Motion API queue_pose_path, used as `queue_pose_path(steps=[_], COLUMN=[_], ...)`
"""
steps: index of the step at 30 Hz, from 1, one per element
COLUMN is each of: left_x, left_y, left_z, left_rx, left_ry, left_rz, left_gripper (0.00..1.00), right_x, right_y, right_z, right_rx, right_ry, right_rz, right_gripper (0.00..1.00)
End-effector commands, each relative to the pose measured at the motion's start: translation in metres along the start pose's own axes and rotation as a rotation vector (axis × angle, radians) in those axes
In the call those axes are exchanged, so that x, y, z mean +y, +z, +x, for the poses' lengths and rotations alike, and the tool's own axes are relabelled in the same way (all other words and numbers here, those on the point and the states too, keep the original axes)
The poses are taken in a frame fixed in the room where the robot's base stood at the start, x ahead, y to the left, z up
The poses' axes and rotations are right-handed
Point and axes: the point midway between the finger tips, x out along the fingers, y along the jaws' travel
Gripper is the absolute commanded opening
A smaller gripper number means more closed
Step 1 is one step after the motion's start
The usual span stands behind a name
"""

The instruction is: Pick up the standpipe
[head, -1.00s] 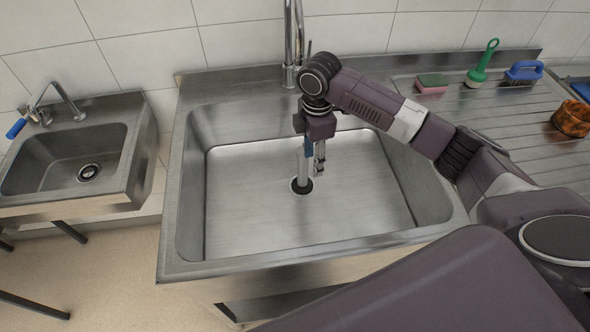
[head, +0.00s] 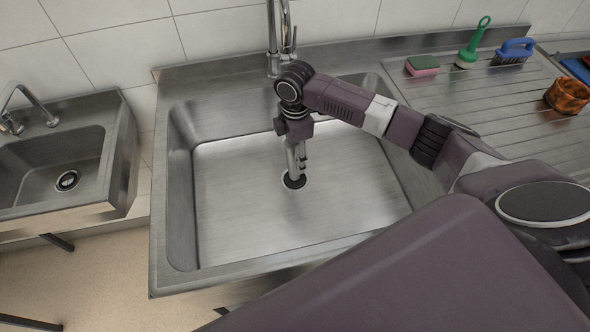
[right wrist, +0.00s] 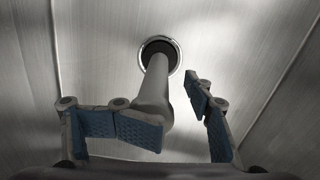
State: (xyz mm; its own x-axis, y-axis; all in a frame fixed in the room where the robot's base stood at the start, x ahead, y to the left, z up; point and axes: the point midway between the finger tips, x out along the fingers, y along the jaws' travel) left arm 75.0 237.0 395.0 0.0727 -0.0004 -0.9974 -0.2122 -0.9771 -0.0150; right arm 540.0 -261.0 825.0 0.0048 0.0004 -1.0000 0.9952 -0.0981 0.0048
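The standpipe (head: 291,164) is a pale grey tube standing upright in the drain of the large steel sink (head: 240,215). In the right wrist view the standpipe (right wrist: 155,88) runs from the dark drain ring towards the camera, between my two fingers. My right gripper (head: 300,150) is above the drain at the upper part of the pipe. In the right wrist view the gripper (right wrist: 173,112) is open, with blue pads. The left finger is close against the pipe; contact is unclear. A gap shows between the pipe and the right finger. My left gripper is out of view.
A tap (head: 273,40) rises behind the sink. A pink and green sponge (head: 422,66), a green-handled brush (head: 473,45), a blue brush (head: 513,50) and an orange-brown pot (head: 567,96) stand on the drainboard at right. A small basin (head: 60,150) is at left.

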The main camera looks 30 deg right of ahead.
Motion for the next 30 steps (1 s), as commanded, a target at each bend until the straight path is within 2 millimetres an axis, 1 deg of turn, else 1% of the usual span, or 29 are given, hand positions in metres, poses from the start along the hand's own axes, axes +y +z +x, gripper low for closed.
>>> queue_pose_path(steps=[1,3,6,14,17,26,27,30], left_x=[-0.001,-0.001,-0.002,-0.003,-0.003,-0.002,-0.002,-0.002], left_y=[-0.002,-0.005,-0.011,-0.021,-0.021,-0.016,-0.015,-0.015], left_z=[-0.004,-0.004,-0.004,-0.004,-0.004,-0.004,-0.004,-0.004], left_rx=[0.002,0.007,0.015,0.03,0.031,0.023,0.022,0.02], left_ry=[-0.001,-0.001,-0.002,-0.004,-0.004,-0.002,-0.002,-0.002], left_rz=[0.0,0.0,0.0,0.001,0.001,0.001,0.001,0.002], left_gripper=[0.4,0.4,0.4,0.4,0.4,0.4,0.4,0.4], right_x=[-0.002,-0.004,-0.005,-0.003,-0.003,-0.002,-0.002,-0.001], right_y=[-0.001,-0.001,-0.001,0.0,0.0,0.0,0.0,0.0], right_z=[0.009,0.021,0.031,0.032,0.032,0.031,0.031,0.031], right_rx=[-0.002,-0.003,-0.004,-0.003,-0.003,-0.002,-0.003,-0.003], right_ry=[-0.01,-0.013,-0.014,-0.009,-0.008,-0.005,-0.005,-0.003], right_rz=[-0.002,-0.002,-0.002,-0.002,-0.002,-0.002,-0.002,-0.001], right_gripper=[0.45,0.45,0.45,0.45,0.36,0.03,0.0,0.0])
